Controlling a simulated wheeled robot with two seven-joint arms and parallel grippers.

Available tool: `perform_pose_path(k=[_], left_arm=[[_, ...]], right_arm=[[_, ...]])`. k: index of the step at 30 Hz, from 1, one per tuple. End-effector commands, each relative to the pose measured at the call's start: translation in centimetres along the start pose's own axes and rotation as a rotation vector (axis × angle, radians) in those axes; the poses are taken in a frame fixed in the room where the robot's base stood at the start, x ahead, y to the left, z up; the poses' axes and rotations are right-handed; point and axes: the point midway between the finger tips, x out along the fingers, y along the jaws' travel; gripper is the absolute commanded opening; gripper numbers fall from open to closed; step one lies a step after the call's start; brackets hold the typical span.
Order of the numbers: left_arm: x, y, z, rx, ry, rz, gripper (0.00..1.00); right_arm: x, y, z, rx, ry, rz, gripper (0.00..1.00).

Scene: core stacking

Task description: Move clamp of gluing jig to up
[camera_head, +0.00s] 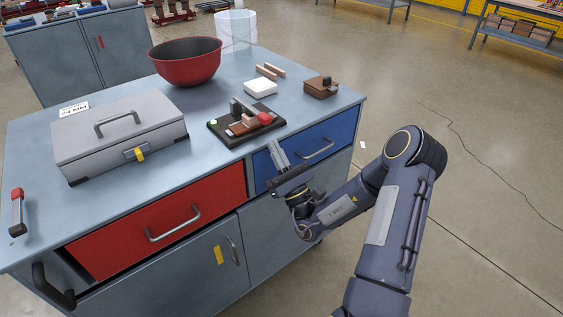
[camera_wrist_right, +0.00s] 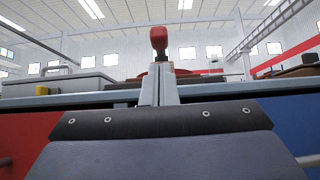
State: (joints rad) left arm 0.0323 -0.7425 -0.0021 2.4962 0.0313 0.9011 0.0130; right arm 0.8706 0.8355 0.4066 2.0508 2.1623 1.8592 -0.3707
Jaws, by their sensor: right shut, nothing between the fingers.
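The gluing jig (camera_head: 246,124) is a dark base plate on the cabinet top, near its front edge. It carries wooden blocks (camera_head: 243,122) and a clamp with a red knob (camera_head: 265,118) on its right side. The red knob also shows in the right wrist view (camera_wrist_right: 159,38), straight beyond the fingers. My right gripper (camera_head: 277,150) is just in front of the cabinet's front edge, close to the jig and apart from the knob. Its fingers (camera_wrist_right: 159,88) are shut with nothing between them. My left gripper is not in view.
A grey toolbox (camera_head: 120,140) stands left of the jig, with a red bowl (camera_head: 186,66) behind. A white block (camera_head: 260,87), wooden strips (camera_head: 270,71) and a brown block (camera_head: 320,88) lie behind and right. Red (camera_head: 150,240) and blue (camera_head: 320,140) drawers are below.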

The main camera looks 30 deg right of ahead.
Motion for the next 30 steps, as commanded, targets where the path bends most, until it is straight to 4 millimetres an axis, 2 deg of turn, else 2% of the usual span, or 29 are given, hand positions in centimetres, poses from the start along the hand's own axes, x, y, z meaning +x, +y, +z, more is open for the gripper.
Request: perform_pose_path(k=[3,9,23,30], left_arm=[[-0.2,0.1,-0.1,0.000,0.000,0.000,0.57],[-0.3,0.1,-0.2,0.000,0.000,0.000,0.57],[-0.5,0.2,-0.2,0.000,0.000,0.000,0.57],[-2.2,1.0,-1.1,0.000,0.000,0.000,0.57]], right_arm=[[2.1,0.1,0.1,-0.001,-0.002,0.003,0.00],[4.1,0.0,0.0,-0.001,0.000,0.002,0.00],[4.5,0.0,0.1,0.000,0.005,0.002,0.00],[5.2,-0.8,1.0,-0.002,0.083,0.003,0.00]])
